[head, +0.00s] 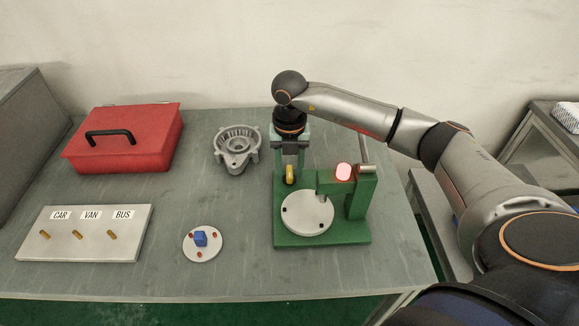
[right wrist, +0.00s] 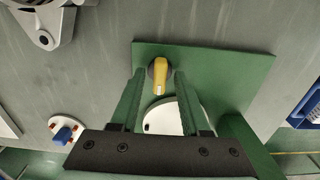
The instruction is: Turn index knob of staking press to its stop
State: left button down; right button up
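The green staking press (head: 350,237) stands at the right of the table. Its yellow index knob (head: 290,174) is at the back left of the press base, and also shows in the right wrist view (right wrist: 160,77). My right gripper (head: 289,168) points down over the knob. In the right wrist view my right gripper (right wrist: 160,74) has its two fingers apart, one on each side of the knob, with gaps visible. I cannot tell how far above the base the fingertips are. A white round plate (head: 308,222) lies on the press base. My left gripper is in neither view.
A red lamp (head: 343,172) glows on the press, beside an upright lever (head: 364,151). A grey housing (head: 236,149), red toolbox (head: 124,139), labelled board (head: 85,233) and small white disc with a blue block (head: 201,239) lie to the left. Table space between them is clear.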

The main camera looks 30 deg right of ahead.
aim_at(290, 171)
notch_tip(290, 171, up, 12)
jog(key=shift+r+b, duration=0.25)
jog(key=shift+b, duration=0.3)
dwell(0.7)
